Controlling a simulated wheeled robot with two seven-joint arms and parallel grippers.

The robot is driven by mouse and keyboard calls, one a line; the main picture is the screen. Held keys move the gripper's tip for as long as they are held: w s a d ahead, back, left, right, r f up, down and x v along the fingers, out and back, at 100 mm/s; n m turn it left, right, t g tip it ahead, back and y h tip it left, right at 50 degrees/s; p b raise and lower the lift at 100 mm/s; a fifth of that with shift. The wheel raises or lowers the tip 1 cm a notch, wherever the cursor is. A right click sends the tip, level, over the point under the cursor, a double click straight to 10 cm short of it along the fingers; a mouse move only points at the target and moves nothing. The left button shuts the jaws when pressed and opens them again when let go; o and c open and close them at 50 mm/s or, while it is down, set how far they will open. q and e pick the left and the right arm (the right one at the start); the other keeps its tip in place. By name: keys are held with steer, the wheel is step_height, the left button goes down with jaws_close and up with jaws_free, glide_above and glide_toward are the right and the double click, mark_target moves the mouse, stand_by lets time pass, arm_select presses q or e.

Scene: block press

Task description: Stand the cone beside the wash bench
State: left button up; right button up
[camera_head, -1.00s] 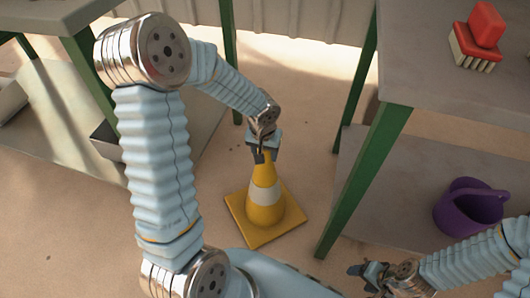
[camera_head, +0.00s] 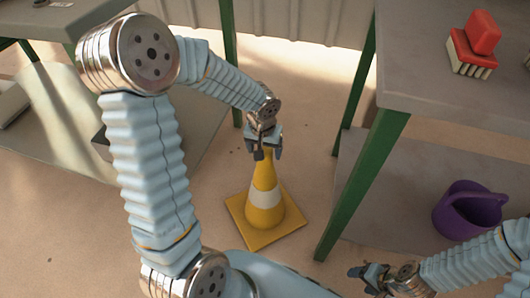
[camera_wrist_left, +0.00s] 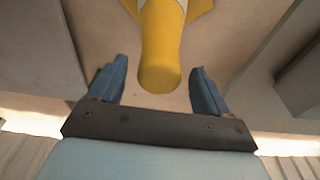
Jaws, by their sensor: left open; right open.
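The yellow cone (camera_head: 264,213) with a white band stands upright on its square base on the floor, between two benches. The bench on the right (camera_head: 440,60), with a green leg and a lower shelf, holds a red brush on top. My left gripper (camera_head: 264,152) is open at the cone's tip. In the left wrist view the cone's yellow tip (camera_wrist_left: 160,72) lies between the open fingers (camera_wrist_left: 158,95), with a gap on both sides. My right gripper (camera_head: 366,280) is open and empty at the bottom, near the right bench's lower shelf.
A red brush (camera_head: 474,45) lies on the right bench top. A purple bucket (camera_head: 468,208) stands on its lower shelf (camera_head: 400,190). Another bench (camera_head: 70,20) with a lower shelf is at the left. Sandy floor (camera_head: 290,110) behind the cone is clear.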

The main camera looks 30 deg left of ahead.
arm_select(q)
steer(key=r, duration=0.2)
steer(key=s+r+p, duration=0.1)
steer(key=r, duration=0.5)
steer(key=shift+s+d+r, duration=0.15)
steer(key=shift+r, duration=0.05)
arm_select(e)
steer(key=shift+v, duration=0.8)
steer(key=shift+a, duration=0.15)
